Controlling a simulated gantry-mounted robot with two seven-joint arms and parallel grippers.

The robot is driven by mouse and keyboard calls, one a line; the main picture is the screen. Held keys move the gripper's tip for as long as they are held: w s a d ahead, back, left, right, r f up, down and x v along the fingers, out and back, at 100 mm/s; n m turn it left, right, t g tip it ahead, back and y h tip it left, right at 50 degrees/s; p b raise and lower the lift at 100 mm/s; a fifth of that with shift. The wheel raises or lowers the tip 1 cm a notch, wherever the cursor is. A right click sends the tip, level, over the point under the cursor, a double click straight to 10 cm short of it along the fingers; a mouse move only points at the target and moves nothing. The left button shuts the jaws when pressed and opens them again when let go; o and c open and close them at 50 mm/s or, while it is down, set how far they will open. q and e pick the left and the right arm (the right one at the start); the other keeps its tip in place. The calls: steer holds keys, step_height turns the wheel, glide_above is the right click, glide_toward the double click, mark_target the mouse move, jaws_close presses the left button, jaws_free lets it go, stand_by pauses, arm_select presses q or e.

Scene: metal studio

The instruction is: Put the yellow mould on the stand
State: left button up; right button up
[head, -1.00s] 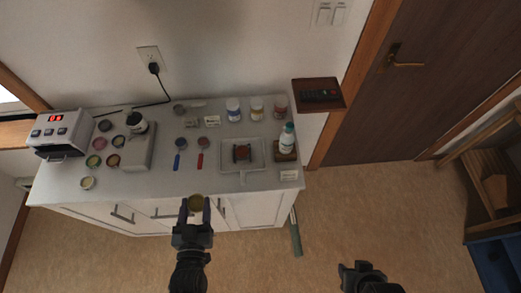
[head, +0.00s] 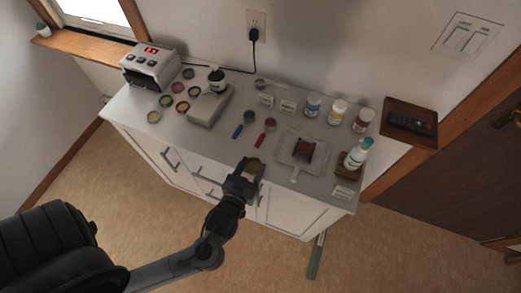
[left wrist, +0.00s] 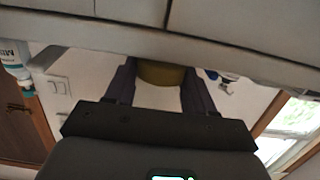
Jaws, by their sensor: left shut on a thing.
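My left gripper (head: 245,176) is shut on the round olive-yellow mould (head: 254,164), close to the front edge of the counter. I cannot tell for sure which thing is the stand. A dark holder with a reddish-brown top (head: 304,149) sits in a pale tray (head: 285,158) at the right of the counter. My right gripper is out of view.
The white counter (head: 222,138) holds several round coloured tins (head: 183,106) at left, a grey box (head: 203,112) with a dark bottle, blue (head: 238,131) and red (head: 260,140) handled tools, several jars (head: 338,112) at the back and a white-green bottle (head: 357,153) on a wooden block.

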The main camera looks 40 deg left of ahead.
mark_target(260, 155)
arm_select(q)
steer(key=x, duration=0.4)
steer(key=r+x, duration=0.1)
steer(key=x, duration=0.1)
steer(key=shift+w+a, duration=0.15)
steer(key=shift+w, duration=0.2)
steer(key=shift+s+f, duration=0.1)
steer(key=shift+f, duration=0.1)
steer(key=o, duration=0.7)
steer(key=shift+f, duration=0.15)
steer(key=shift+o, duration=0.4)
steer(key=v, duration=1.2)
steer(key=shift+p, duration=0.3)
